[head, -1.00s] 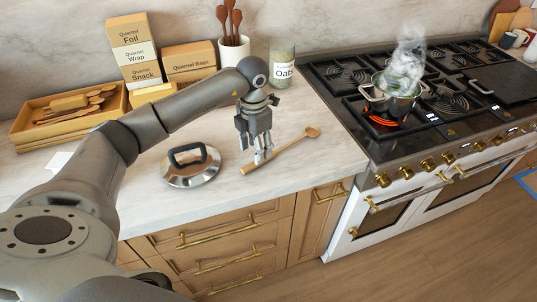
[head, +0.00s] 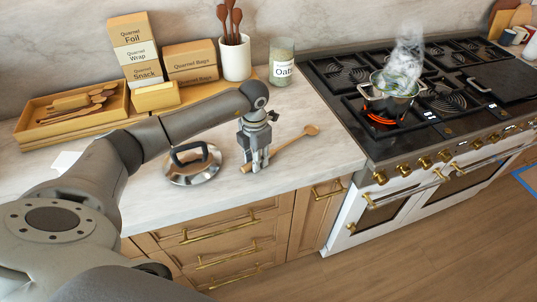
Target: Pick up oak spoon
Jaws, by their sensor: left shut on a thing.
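The oak spoon (head: 289,143) is a long light-brown wooden spoon lying slantwise on the marble counter. Its round bowl points to the upper right and its handle end to the lower left. My left gripper (head: 256,166) points down over the handle, near its lower-left end, and is shut on it. The fingers hide part of the handle. The spoon appears to be at counter level. My right gripper is not in view.
A steel lid (head: 193,165) with a dark handle lies just left of the gripper. A steaming pot (head: 388,104) stands on a glowing burner of the stove (head: 350,135). A utensil crock (head: 235,60), an oats jar (head: 282,66) and a wooden tray (head: 30,127) stand behind.

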